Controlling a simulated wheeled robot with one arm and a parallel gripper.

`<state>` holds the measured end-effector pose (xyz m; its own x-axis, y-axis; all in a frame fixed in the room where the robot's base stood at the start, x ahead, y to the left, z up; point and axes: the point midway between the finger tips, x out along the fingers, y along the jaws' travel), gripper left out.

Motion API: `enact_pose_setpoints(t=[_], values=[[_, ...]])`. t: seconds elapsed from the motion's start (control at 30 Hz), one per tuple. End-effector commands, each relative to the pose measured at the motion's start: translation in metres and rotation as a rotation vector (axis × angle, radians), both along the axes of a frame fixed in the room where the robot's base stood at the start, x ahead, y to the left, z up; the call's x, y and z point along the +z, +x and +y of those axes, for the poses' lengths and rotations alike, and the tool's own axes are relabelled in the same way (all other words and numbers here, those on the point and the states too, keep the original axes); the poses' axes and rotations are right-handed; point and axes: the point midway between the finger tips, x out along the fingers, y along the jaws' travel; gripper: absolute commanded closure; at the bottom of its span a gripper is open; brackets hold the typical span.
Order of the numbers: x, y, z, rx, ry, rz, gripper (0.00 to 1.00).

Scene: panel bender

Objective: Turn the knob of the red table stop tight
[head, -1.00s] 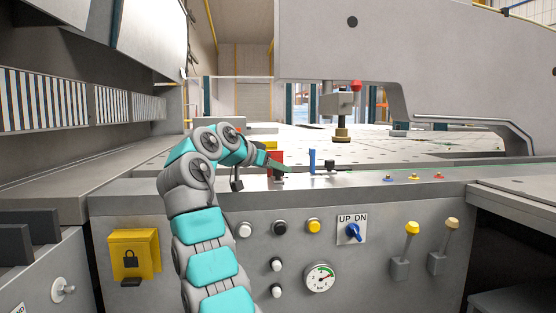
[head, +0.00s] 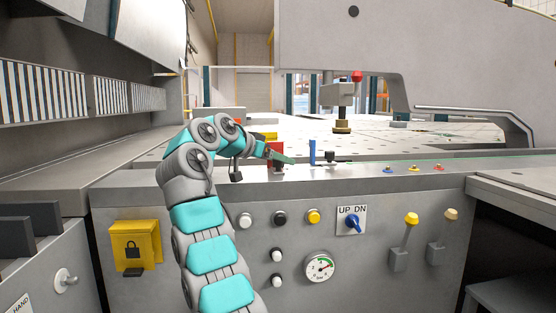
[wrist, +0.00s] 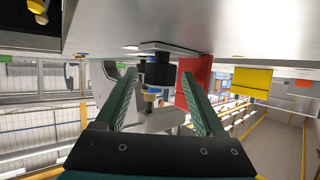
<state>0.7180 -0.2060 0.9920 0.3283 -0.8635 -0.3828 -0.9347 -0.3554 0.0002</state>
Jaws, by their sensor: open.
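The red table stop (head: 277,169) stands on the front edge of the machine table in the head view, partly hidden by my gripper. In the wrist view, which looks upside down, its red plate (wrist: 196,78) shows beside and behind the right finger. A black knob (wrist: 158,72) lies between the two fingertips in that view. My gripper (wrist: 159,80) is open, with a finger on each side of the knob; I cannot tell whether either touches it. In the head view my gripper (head: 284,158) reaches the red stop from the left.
A blue stop (head: 312,152) with a black knob (head: 330,156) stands just to the right. The front panel below carries buttons, an UP DN switch (head: 352,221), a gauge (head: 319,266) and two levers (head: 408,240). A yellow lock box (head: 135,246) is at left.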

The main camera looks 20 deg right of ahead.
Motion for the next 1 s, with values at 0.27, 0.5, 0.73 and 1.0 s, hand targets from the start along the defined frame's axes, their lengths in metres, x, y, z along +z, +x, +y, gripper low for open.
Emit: enact_pose_setpoints(t=[0.27, 0.5, 0.73, 1.0], values=[[0.008, -0.006, 0.015, 0.001, 0.0, -0.003, 0.29], [0.022, -0.018, 0.049, 0.003, -0.003, 0.001, 0.29], [0.03, -0.026, 0.067, 0.001, 0.0, -0.001, 0.29], [0.03, -0.026, 0.068, 0.0, 0.0, -0.001, 0.29]])
